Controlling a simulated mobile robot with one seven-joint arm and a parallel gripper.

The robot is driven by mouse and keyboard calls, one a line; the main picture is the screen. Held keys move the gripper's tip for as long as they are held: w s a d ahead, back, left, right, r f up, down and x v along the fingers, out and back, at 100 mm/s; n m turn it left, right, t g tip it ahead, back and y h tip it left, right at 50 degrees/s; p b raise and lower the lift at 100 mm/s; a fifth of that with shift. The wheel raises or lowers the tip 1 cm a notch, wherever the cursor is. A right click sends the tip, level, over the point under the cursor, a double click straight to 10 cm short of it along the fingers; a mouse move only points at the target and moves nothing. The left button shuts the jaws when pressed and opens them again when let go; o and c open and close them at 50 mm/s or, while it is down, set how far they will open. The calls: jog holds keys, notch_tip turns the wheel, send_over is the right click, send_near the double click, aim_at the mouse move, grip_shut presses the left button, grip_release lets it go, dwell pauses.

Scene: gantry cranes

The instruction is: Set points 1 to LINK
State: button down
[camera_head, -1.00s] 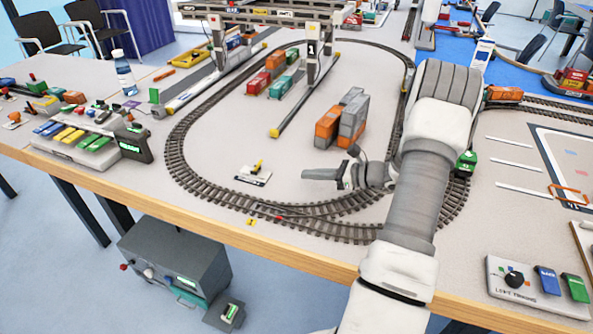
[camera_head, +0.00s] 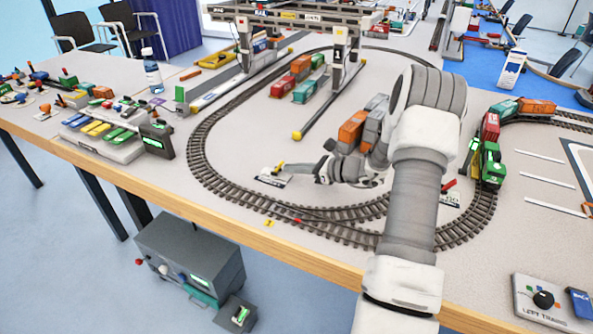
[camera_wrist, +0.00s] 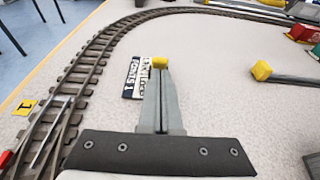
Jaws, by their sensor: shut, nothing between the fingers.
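The points 1 lever has a yellow handle (camera_head: 279,166) on a small white plate (camera_head: 268,181) inside the track loop. In the wrist view the plate (camera_wrist: 131,82) reads "POINTS 1", and the yellow handle (camera_wrist: 160,62) shows just beyond my fingertips. My gripper (camera_head: 287,169) is shut and empty, reaching in from the right at the handle; it also shows in the wrist view (camera_wrist: 161,78). I cannot tell whether the fingertips touch the handle. My fingers hide part of the plate, so the lever's setting is unclear. A yellow "1" tag (camera_head: 269,224) marks the track in front.
Orange and grey containers (camera_head: 353,130) stand right of my gripper, partly behind my arm. The gantry crane (camera_head: 290,18) is farther back. A green locomotive (camera_head: 489,165) with wagons stands on the right-hand track. A control box (camera_head: 115,134) stands at the left.

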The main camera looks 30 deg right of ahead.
jog(key=shift+r, duration=0.15)
jog(key=shift+r+p, duration=0.1)
jog(key=shift+p, duration=0.35)
jog(key=shift+w+a+g, duration=0.1)
jog(key=shift+g, duration=0.2)
